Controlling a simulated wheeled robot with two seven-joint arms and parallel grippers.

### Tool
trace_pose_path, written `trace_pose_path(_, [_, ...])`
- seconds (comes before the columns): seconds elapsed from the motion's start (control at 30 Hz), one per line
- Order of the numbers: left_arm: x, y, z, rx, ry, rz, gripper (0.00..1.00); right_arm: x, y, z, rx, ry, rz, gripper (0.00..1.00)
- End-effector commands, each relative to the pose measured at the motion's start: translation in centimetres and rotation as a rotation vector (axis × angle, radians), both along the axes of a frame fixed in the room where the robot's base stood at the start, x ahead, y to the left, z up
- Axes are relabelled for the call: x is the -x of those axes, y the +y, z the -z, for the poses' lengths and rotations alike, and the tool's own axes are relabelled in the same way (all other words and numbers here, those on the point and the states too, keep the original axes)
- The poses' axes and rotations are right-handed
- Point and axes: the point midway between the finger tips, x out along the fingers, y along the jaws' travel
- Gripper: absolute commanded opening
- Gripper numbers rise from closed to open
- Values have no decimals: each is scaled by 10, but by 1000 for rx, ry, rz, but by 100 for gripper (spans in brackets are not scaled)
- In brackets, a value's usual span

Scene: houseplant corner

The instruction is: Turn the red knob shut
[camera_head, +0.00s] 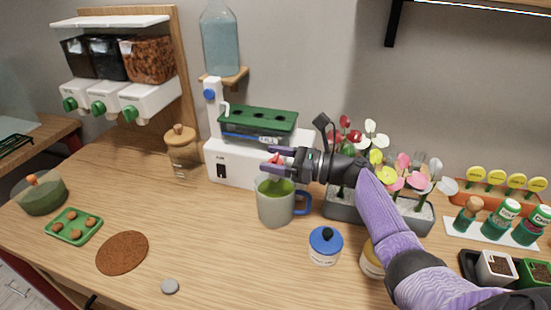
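The red knob (274,159) is on the front of the white box-shaped device (234,172), above a grey-green mug. My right gripper (268,159) reaches in from the right, with its two purple fingers apart, one above and one below the knob. Part of the knob is hidden by the fingers, and I cannot see clear contact. The mug (276,209) with a blue handle stands below the gripper and has green inside. My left gripper is not in view.
A green-topped tray (258,122) sits on the device, with a water bottle (220,40) behind. A planter with flowers (405,215) stands right of the mug. A blue-lidded jar (325,246) is in front. The front left of the table is mostly clear around a brown mat (122,253).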

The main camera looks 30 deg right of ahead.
Motion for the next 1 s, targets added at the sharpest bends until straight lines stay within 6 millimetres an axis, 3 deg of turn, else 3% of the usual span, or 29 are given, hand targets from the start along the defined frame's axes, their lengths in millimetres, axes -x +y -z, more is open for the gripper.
trace_pose_path(0.33, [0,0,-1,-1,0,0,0,4,-3,1,1,2,1,81])
trace_pose_path(0.7, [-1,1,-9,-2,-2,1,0,66,-58,1,0,3,2,81])
trace_pose_path(1.0, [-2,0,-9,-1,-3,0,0,75,-66,1,0,0,0,81])
